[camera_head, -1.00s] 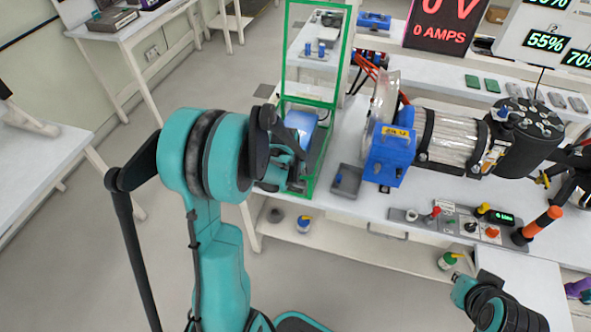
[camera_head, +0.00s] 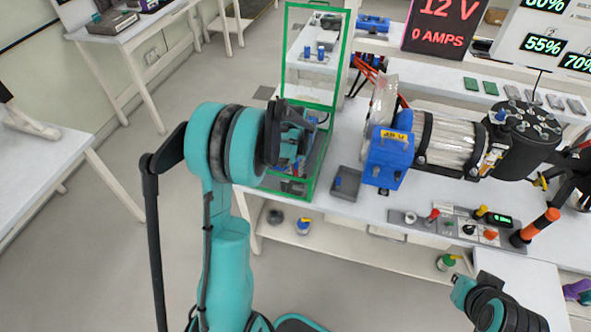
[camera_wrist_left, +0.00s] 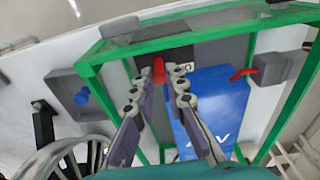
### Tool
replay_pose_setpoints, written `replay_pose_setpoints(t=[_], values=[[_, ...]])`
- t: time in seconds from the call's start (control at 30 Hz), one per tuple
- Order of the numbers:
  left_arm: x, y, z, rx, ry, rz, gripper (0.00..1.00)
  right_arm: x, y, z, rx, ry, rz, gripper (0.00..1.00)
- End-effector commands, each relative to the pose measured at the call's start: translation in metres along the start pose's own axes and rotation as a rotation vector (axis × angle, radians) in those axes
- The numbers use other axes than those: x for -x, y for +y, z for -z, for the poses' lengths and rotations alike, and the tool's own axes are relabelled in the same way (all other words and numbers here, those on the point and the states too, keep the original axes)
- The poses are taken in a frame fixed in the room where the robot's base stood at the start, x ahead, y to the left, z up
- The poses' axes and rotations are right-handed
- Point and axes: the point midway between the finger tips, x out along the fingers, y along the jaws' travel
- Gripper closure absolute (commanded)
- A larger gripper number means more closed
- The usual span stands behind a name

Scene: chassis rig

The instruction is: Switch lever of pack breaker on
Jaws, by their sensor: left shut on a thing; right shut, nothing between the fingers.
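The green frame (camera_head: 334,70) stands at the left end of the workbench, and my left gripper (camera_head: 297,152) is inside it, partly hidden by my arm. In the left wrist view, my left gripper's fingers (camera_wrist_left: 159,80) are at both sides of a small red lever (camera_wrist_left: 158,70) on a dark grey block. Part of a label shows beside the lever. A blue pack (camera_wrist_left: 215,100) lies just right of the fingers. A second red piece (camera_wrist_left: 245,73) is at its right. My right gripper (camera_head: 462,290) is at lower right, apart from everything, shut and empty.
A display (camera_head: 448,22) reads 12 V and 0 AMPS. A blue box (camera_head: 388,155), a silver cylinder and a control panel (camera_head: 450,224) fill the bench to the right.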

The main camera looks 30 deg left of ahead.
Motion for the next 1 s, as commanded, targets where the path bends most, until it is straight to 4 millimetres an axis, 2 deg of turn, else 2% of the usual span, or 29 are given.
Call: replay_pose_setpoints(t=[0.4,0.93,0.97,1.0], values=[[-0.0038,0.0,0.0108,0.0,-0.2,0.0,1.0,0.0001,0.0,0.0001,0.0,0.0,0.0,1.0],[-0.0042,0.0001,0.0113,0.0,-0.229,0.0,1.0,0.0001,0.0,0.0,0.0,0.0,0.0,1.0],[-0.0042,0.0001,0.0113,0.0,-0.229,0.0,0.82,0.0001,0.0,0.0,0.0,0.0,0.0,1.0],[-0.0042,0.0,0.0113,0.0,-0.229,0.0,0.71,0.0001,0.0,0.0,0.0,0.0,0.0,1.0]])
